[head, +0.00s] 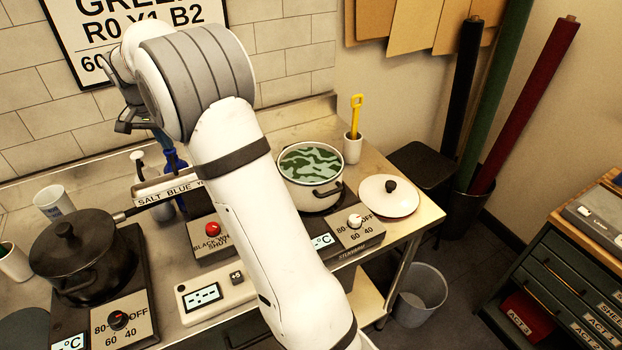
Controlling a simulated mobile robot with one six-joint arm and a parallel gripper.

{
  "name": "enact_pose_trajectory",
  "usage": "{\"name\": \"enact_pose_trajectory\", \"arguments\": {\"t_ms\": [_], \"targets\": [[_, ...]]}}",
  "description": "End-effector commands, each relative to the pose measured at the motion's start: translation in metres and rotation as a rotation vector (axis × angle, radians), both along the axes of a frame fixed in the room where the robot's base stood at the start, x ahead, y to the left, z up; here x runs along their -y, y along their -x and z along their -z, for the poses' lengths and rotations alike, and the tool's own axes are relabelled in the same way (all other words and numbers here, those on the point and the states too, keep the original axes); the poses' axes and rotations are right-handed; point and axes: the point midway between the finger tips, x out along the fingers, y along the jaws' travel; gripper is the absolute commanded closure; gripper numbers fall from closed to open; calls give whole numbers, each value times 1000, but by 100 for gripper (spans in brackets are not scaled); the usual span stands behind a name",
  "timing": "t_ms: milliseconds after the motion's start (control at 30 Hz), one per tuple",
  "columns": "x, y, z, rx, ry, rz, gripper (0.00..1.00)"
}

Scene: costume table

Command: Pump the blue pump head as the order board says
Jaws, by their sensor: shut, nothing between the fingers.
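The order board (100,40) hangs on the tiled wall, cut off at the top. It reads "GREE", then "R0 Y1 B2", then a line starting "60" that my arm hides. A rack with a front label "SALT BLUE YE" (160,190) stands on the steel table. A blue pump (175,162) shows behind the label, partly hidden by my arm. A pale pump head (138,157) stands left of it, over the SALT end. The rack's right end is hidden. My gripper (125,126) is shut and empty, above and left of the blue pump, apart from it.
A black lidded pot (85,265) stands front left on a hotplate. A white pot (310,185) with green swirled liquid stands right, beside a loose lid (388,197). A red-button box (205,242) and a display box (215,295) sit between. A cup (54,204) stands at the left.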

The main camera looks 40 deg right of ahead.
Motion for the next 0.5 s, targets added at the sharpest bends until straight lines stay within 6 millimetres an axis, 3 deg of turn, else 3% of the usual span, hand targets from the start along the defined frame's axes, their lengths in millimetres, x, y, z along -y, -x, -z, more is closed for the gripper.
{"name": "enact_pose_trajectory", "arguments": {"t_ms": [167, 500], "targets": [[0, 1, 2, -9, 0, 0, 100], [0, 1, -17, -8, 0, 0, 100]]}}
